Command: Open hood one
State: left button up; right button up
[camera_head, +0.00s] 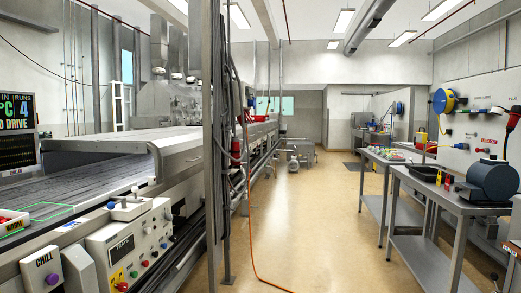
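A long grey dryer machine runs along the left side. A flat metal hood-like cover (120,142) lies over its dark bed (70,185), with a gap visible beneath its near edge. I cannot tell for certain whether this is hood one, as I read no number on it. A control box (130,248) with knobs and a small joystick-like handle on top is fixed to the machine's near side. Neither of my grippers is in view.
A grey upright post (216,150) with bundled cables stands beside the machine. An orange cable (258,265) trails on the floor. A screen (17,125) is at far left. Metal benches (445,198) line the right. The tan aisle (320,210) between is clear.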

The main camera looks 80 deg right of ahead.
aim_at(180, 150)
jog(key=z, duration=2.6)
jog(key=i, duration=1.3)
jog(key=z, duration=0.6)
jog(key=i, duration=2.35)
jog(key=z, duration=0.2)
jog(key=i, duration=2.35)
jog(key=u, duration=0.85)
jog(key=i, duration=1.65)
jog(key=u, duration=1.3)
